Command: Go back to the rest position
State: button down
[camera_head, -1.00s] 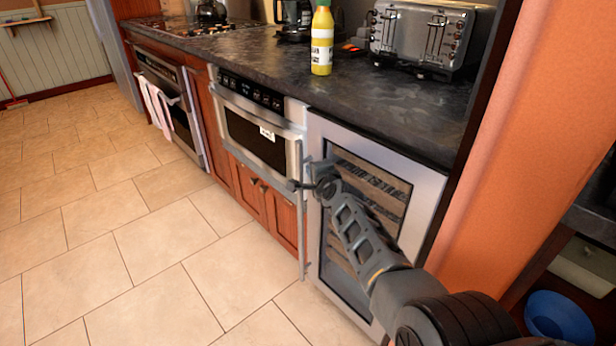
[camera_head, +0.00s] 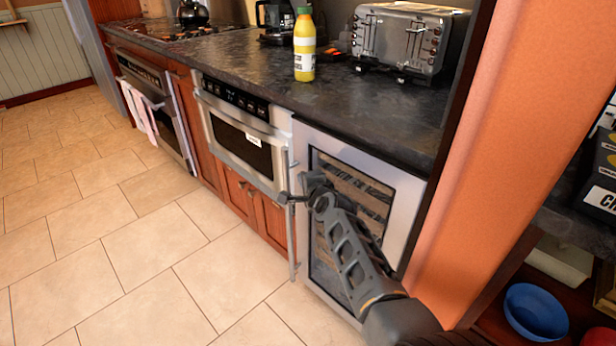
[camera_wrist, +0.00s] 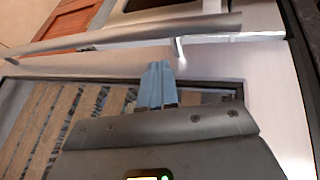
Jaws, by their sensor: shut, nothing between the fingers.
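The microwave drawer (camera_head: 242,138) is set under the dark counter and looks shut, with a small white label on its front. My gripper (camera_head: 286,198) is in front of the wine cooler (camera_head: 403,190), close to the cooler's long vertical handle (camera_head: 292,245). In the wrist view my gripper's blue-grey fingers (camera_wrist: 157,84) are together and hold nothing. Their tips point toward the handle bar (camera_wrist: 130,36), and I cannot tell whether they touch it. My arm covers part of the cooler's glass door.
A yellow bottle (camera_head: 304,50) and a toaster (camera_head: 408,38) stand on the counter (camera_head: 240,62). An orange wall (camera_head: 465,160) rises at the right, with a blue bowl (camera_head: 536,310) on a shelf beyond it. The tiled floor (camera_head: 110,250) is clear at the left.

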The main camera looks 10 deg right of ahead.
jog(key=s+d+f+n+h+p, duration=0.1)
jog(key=s+d+f, duration=0.15)
jog(key=s, duration=0.45)
jog(key=s+d+f+n+p, duration=0.1)
jog(key=s+d+f+n, duration=0.1)
jog(key=s+d, duration=0.35)
jog(key=s+d+f+n+h, duration=0.1)
jog(key=s+d+f, duration=0.1)
jog(key=s, duration=0.6)
jog(key=s+d+n+p, duration=0.1)
jog(key=s+d+n, duration=0.1)
jog(key=s, duration=0.7)
jog(key=s+d+n, duration=0.2)
jog(key=s+n, duration=0.1)
jog(key=s, duration=0.7)
jog(key=s+a+r+n, duration=0.2)
jog(key=s+r+n, duration=0.1)
jog(key=s+r, duration=0.8)
jog(key=s+a+r+n+p, duration=0.1)
jog(key=s+r+n, duration=0.3)
jog(key=s+r, duration=0.8)
jog(key=s+a, duration=0.1)
jog(key=s, duration=0.4)
jog(key=shift+a+r, duration=0.2)
jog(key=shift+r, duration=0.05)
